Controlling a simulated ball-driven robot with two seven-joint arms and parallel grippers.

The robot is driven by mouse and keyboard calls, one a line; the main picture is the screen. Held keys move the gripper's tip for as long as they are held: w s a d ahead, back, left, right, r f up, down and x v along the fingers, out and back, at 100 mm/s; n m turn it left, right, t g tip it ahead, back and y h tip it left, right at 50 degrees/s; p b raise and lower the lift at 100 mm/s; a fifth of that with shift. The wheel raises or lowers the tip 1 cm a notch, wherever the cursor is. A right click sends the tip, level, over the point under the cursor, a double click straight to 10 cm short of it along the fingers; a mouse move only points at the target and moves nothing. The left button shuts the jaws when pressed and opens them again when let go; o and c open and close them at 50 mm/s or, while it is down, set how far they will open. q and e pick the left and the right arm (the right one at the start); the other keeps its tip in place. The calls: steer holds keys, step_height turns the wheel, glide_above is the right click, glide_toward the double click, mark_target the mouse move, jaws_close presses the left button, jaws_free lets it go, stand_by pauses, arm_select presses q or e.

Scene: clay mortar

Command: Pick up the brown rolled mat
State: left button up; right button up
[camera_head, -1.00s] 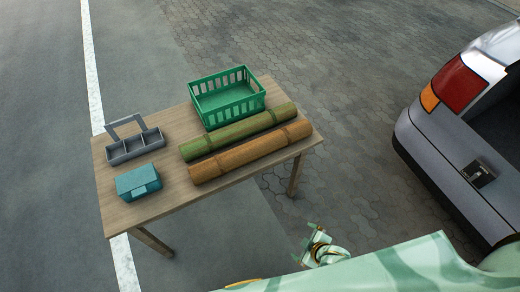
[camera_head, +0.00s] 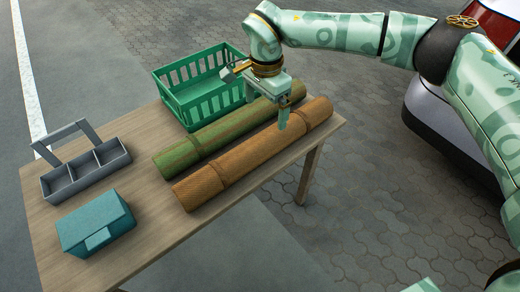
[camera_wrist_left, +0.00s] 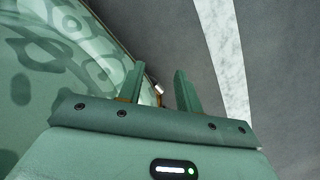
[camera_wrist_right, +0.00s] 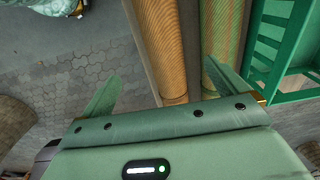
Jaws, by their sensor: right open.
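The brown rolled mat (camera_head: 255,155) lies along the near edge of the table, with a tie band near each end. My right gripper (camera_head: 266,106) is open and empty, pointing down over the right half of the two rolls. In the right wrist view the brown mat (camera_wrist_right: 163,50) runs between the spread fingers (camera_wrist_right: 160,75), and the right finger overlaps the green rolled mat (camera_wrist_right: 221,35). I cannot tell how high the fingertips are above the mats. My left gripper (camera_wrist_left: 158,85) shows only in its wrist view, its fingers apart with nothing between them.
The green rolled mat (camera_head: 205,142) lies close beside the brown one. Behind it stands a green crate (camera_head: 205,95). A grey caddy (camera_head: 85,175) and a teal box (camera_head: 97,222) are on the left of the wooden table (camera_head: 150,225). A car (camera_head: 440,125) stands at the right.

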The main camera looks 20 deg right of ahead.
mark_target(264, 138)
step_height(264, 138, down, 11)
steer(key=b, duration=0.4)
steer(key=shift+a+r, duration=0.1)
steer(key=shift+r, duration=0.05)
steer(key=shift+w+f+b, duration=0.1)
steer(key=shift+f+b, duration=0.4)
steer(key=shift+f, duration=0.2)
step_height(264, 138, down, 3)
steer(key=shift+w+a+f+b, duration=0.1)
steer(key=shift+w+a+b, duration=0.05)
steer(key=shift+b, duration=0.9)
steer(key=c, duration=1.3)
arm_select(q)
steer(key=w+a+f+m+y, duration=0.1)
steer(key=w+a+f+m, duration=0.1)
steer(key=w, duration=0.8)
steer(key=shift+a, duration=0.2)
arm_select(e)
steer(key=shift+c, duration=0.9)
